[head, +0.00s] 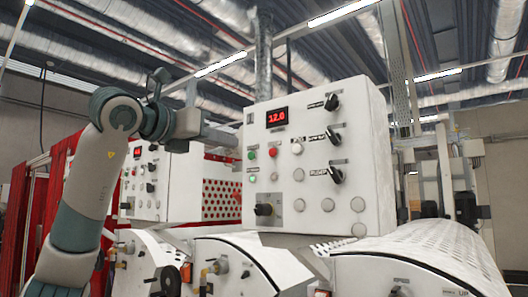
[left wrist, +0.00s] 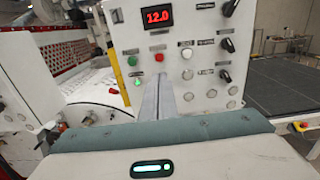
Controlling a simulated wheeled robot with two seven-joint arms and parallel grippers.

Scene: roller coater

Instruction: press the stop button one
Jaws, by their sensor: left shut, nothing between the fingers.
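The white control panel (head: 320,120) has a red button (head: 273,152), which I take to be the stop button. A green button (head: 252,155) is left of it and a pale button (head: 296,148) is right of it. My left gripper (head: 232,138) is shut and empty, in front of the panel's upper left side. In the left wrist view its closed fingers (left wrist: 159,82) point up at the panel, with the tips below the red button (left wrist: 159,57) in the picture. I cannot tell how large the gap to the panel is.
A red display (head: 277,117) reads 12.0 above the buttons. Black rotary knobs (head: 333,136) stick out on the panel's right side, and another knob (head: 263,209) sits low on the left. White roller covers (head: 420,255) stand below the panel.

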